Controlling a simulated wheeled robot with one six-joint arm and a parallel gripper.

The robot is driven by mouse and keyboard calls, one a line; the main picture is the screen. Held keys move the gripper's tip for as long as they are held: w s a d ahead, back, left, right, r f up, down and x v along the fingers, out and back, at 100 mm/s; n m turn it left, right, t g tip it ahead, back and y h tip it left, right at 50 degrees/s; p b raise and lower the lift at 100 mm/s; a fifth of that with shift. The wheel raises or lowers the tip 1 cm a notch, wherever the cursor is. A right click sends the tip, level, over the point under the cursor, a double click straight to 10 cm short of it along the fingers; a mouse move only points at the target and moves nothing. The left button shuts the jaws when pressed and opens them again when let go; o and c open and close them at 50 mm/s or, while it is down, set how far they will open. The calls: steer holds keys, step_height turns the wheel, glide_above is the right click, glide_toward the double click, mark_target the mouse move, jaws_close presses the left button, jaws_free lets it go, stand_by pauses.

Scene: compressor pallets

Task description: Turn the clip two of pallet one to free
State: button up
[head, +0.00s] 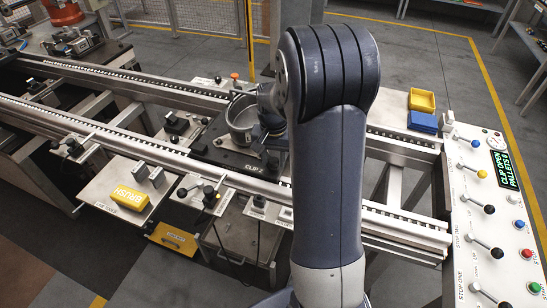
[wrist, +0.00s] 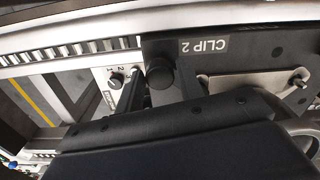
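The pallet (head: 222,152) is a dark plate on the rail line, carrying a round metal housing (head: 241,118). A "CLIP 2" label (head: 254,167) is on its near edge. The label is upside down in the wrist view (wrist: 205,53), beside a round black knob (wrist: 160,74) and a pale metal plate (wrist: 250,85). My gripper (wrist: 145,92) is close to the knob; its dark body fills the lower wrist view. I cannot tell whether its fingers touch the knob or how wide they are. My arm hides the gripper's tip and the pallet's right side in the head view.
Two rails (head: 110,132) run across the scene. A yellow brush block (head: 130,196) rests on a side plate in front. A control panel (head: 495,215) with levers, buttons and a screen reading "CLIP OPEN" stands right. Yellow and blue bins (head: 422,121) sit behind the rails.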

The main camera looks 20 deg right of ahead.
jaws_close()
steer(key=shift+m, duration=0.3)
steer(key=m, duration=0.8)
steer(key=shift+m, duration=0.3)
stand_by(0.6)
steer(key=shift+o, duration=1.7)
jaws_free()
steer(key=shift+r, duration=0.15)
